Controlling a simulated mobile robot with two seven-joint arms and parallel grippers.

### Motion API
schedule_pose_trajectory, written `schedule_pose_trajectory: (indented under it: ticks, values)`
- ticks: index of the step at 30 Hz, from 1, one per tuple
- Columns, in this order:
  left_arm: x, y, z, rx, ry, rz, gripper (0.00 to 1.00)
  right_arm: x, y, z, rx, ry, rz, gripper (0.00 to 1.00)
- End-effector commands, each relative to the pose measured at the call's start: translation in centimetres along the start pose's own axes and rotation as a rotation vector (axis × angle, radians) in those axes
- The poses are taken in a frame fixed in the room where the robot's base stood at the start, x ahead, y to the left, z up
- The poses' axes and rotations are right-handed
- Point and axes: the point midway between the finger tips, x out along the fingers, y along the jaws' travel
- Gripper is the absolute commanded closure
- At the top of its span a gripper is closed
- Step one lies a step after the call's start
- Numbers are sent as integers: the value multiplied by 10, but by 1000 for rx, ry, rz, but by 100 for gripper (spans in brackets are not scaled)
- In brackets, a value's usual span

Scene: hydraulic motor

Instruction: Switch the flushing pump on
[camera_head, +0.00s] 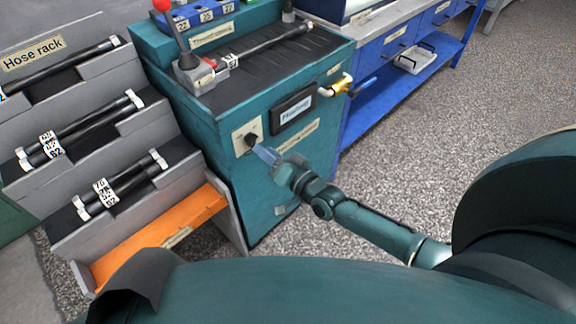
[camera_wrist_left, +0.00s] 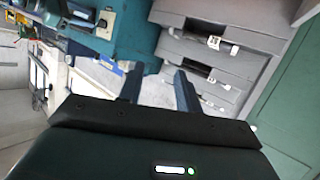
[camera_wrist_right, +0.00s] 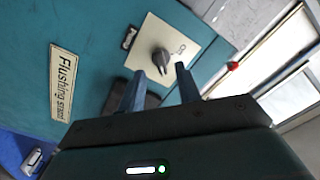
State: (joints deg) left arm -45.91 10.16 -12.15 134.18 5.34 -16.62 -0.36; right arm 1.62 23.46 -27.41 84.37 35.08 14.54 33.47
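The teal flushing stand (camera_head: 230,185) stands in the middle of the head view. On its front is a cream switch plate (camera_head: 240,132) with a dark rotary knob (camera_head: 250,140). My right gripper (camera_head: 266,154) is just in front of the knob, partly overlapping the plate's lower edge. In the right wrist view the knob (camera_wrist_right: 161,59) shows on the plate (camera_wrist_right: 179,40), just beyond and between the fingertips. The right fingers (camera_wrist_right: 160,69) are apart and empty; contact cannot be told. My left gripper (camera_wrist_left: 158,70) is open and empty, facing the stand and rack from a distance.
A grey hose rack (camera_head: 65,135) with several black hoses stands left, an orange tray (camera_head: 160,238) at its foot. A blue workbench (camera_head: 400,70) stands behind; speckled floor lies open at right.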

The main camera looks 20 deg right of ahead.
Motion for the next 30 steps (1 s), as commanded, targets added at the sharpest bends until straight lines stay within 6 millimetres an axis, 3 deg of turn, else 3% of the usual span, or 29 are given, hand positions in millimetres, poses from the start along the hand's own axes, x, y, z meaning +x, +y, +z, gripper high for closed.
schedule_pose_trajectory:
  ticks: [6, 12, 30]
  values:
    - [3, 2, 4, -7, -26, 6, 66, -52, 0, 0, -1, -3, 3, 66]
    - [6, 3, 5, -10, -36, 9, 66, -81, 0, 0, -1, -2, 1, 66]
    - [6, 4, 4, -15, -35, 11, 66, -89, 0, 0, 0, 0, 0, 66]
